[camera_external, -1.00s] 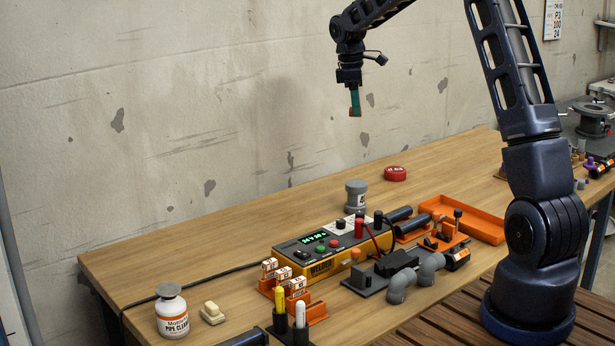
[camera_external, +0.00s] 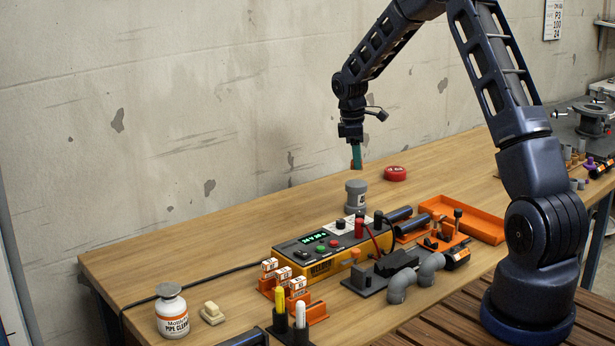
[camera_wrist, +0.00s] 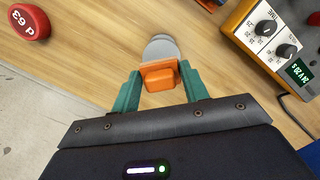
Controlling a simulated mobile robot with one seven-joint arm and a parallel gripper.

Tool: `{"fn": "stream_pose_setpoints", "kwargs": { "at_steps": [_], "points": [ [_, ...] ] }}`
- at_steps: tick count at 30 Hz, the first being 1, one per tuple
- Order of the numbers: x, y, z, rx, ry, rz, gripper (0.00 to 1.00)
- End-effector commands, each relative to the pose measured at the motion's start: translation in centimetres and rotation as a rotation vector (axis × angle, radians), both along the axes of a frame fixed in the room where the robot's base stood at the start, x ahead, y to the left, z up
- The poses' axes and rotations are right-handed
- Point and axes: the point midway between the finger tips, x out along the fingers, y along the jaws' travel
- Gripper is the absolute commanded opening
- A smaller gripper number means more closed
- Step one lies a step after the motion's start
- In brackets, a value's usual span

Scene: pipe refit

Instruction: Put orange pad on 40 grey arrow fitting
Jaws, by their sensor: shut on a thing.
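My gripper (camera_external: 357,156) has teal fingers and points down above the table. In the wrist view its fingers (camera_wrist: 160,92) are shut on an orange pad (camera_wrist: 160,76).
A yellow welder box (camera_external: 330,245) stands close in front of the fitting. A red round cap (camera_external: 395,173) lies behind it to the right. An orange tray (camera_external: 465,217) is farther right. Grey elbow pipes (camera_external: 415,277) lie in front. The table behind and left is clear.

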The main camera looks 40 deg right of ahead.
Motion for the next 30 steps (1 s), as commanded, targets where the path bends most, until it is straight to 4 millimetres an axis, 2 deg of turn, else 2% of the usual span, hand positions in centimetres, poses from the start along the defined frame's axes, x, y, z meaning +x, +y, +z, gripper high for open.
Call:
{"fn": "stream_pose_setpoints", "kwargs": {
  "at_steps": [5,12,24,25,28,30],
  "points": [
    [0.0,0.0,-1.1,0.000,0.001,0.001,0.23],
    [0.0,0.0,-4.1,0.000,0.000,0.002,0.23],
    [0.0,0.0,-4.6,-0.001,0.001,0.001,0.23],
    [0.0,0.0,-4.7,0.000,0.000,0.001,0.46],
    [0.0,0.0,-4.6,0.000,0.000,0.001,0.66],
    [0.0,0.0,-4.6,0.000,0.000,0.001,0.66]
  ]
}}
